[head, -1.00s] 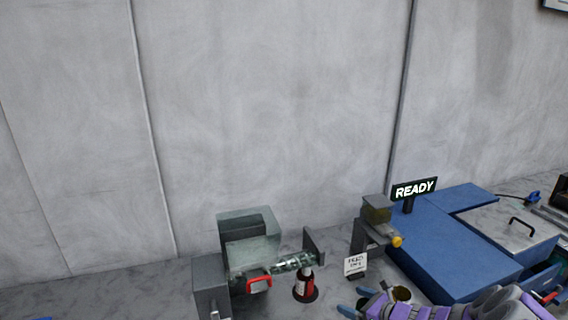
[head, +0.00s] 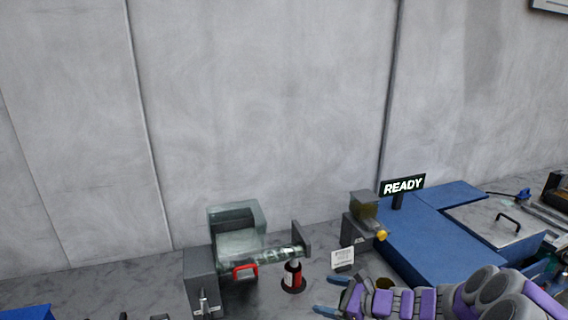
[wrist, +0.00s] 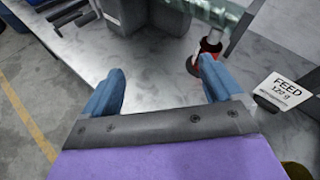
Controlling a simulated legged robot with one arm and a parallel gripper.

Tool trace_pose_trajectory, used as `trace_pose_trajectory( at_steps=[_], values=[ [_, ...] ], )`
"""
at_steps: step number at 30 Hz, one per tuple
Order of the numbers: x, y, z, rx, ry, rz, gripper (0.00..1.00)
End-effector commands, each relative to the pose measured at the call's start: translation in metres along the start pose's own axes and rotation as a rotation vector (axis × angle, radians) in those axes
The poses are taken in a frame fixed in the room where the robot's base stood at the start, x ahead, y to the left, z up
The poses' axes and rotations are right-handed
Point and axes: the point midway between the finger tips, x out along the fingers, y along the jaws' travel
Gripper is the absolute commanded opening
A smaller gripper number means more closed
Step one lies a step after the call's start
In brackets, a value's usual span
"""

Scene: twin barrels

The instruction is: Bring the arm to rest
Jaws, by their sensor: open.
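My gripper (head: 333,295) shows at the lower right of the head view, on my purple and grey arm, with blue fingers. In the wrist view my gripper (wrist: 163,88) has its two blue fingers wide apart with nothing between them but grey bench top. A red and black bottle-like thing (head: 292,277) stands on the bench left of the gripper, apart from it. It also shows in the wrist view (wrist: 208,50), beyond the right finger.
A grey machine with a clear hopper (head: 237,222) and red handle (head: 245,271) stands at the left. A small card (head: 343,258) reads FEED 120 g in the wrist view (wrist: 284,90). A blue machine (head: 430,250) with a READY sign (head: 403,186) stands right. The wall is behind.

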Motion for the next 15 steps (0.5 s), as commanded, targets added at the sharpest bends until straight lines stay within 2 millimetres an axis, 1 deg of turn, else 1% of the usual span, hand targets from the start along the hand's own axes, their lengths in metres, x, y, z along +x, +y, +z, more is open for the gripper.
trace_pose_trajectory(
  at_steps=[1,5,6,8,9,11,12,14,15],
  values=[
    [0.002,0.009,0.016,-0.053,-0.006,0.034,0.93],
    [0.003,0.043,0.058,-0.214,-0.018,0.144,0.93],
    [0.002,0.058,0.071,-0.275,-0.021,0.188,0.93],
    [-0.001,0.080,0.090,-0.368,-0.027,0.255,0.93],
    [-0.004,0.096,0.100,-0.426,-0.028,0.302,0.93],
    [-0.010,0.119,0.114,-0.518,-0.027,0.370,0.93],
    [-0.014,0.134,0.121,-0.575,-0.025,0.414,0.93],
    [-0.023,0.154,0.130,-0.664,-0.016,0.479,0.93],
    [-0.029,0.168,0.134,-0.720,-0.012,0.524,0.93]
  ],
)
